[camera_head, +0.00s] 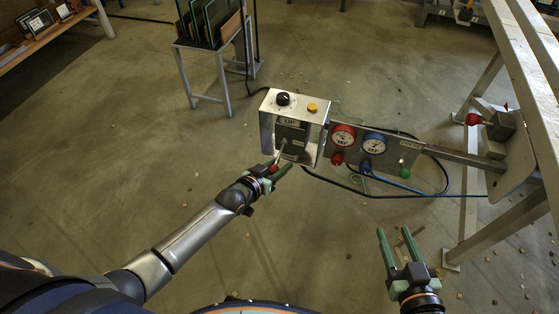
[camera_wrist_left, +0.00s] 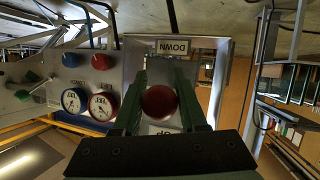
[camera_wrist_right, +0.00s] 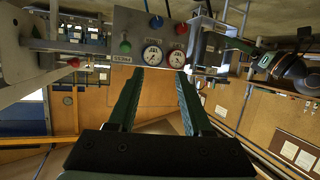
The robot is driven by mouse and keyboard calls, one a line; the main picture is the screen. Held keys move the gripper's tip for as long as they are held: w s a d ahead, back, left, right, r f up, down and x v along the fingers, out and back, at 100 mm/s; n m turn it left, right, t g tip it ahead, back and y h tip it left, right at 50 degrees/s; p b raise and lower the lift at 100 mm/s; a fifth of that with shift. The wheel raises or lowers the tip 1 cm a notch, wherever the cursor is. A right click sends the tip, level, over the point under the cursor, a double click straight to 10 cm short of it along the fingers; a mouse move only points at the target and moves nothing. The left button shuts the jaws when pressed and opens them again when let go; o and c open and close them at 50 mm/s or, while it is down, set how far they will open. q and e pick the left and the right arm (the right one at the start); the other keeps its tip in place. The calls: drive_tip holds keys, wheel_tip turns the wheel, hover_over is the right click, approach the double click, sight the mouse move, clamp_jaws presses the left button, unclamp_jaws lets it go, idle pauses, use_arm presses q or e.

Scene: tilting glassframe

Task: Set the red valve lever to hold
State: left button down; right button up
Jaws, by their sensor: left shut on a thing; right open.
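A lever with a red ball knob (camera_head: 272,168) comes out of the front of a metal control box (camera_head: 268,120). My left gripper (camera_head: 280,171) is shut on this knob. In the left wrist view the red knob (camera_wrist_left: 160,102) sits between the green fingers, with an upside-down "DOWN" label above it and a partly hidden "UP" label below it. No "hold" mark is readable, and the lever's exact angle is hard to tell. My right gripper (camera_head: 393,230) is open and empty, well below and right of the box.
The box top carries a black dial (camera_head: 283,99) and a yellow button (camera_head: 312,107). Beside it a panel holds a red gauge (camera_head: 343,136), a blue gauge (camera_head: 375,143) and a green knob (camera_head: 405,173). Another red-knobbed lever (camera_head: 473,119) is by the metal frame at right. Hoses hang below the panel.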

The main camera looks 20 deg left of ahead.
use_arm(q)
drive_tip(key=shift+s+r+g+p, duration=0.15)
drive_tip(key=shift+r+g+p, duration=0.4)
drive_tip(key=shift+p, duration=0.85)
use_arm(e)
drive_tip(key=s+f+m+g, duration=0.1)
drive_tip(key=s+f+g, duration=0.3)
drive_tip(key=s+f, duration=0.2)
drive_tip(key=shift+a+f+g+h, duration=0.3)
drive_tip(key=shift+f+h, duration=0.1)
drive_tip(key=shift+f, duration=0.5)
use_arm(q)
drive_tip(key=shift+f, duration=0.15)
drive_tip(key=shift+c, duration=2.3)
unclamp_jaws()
use_arm(e)
drive_tip(key=shift+r, duration=0.1)
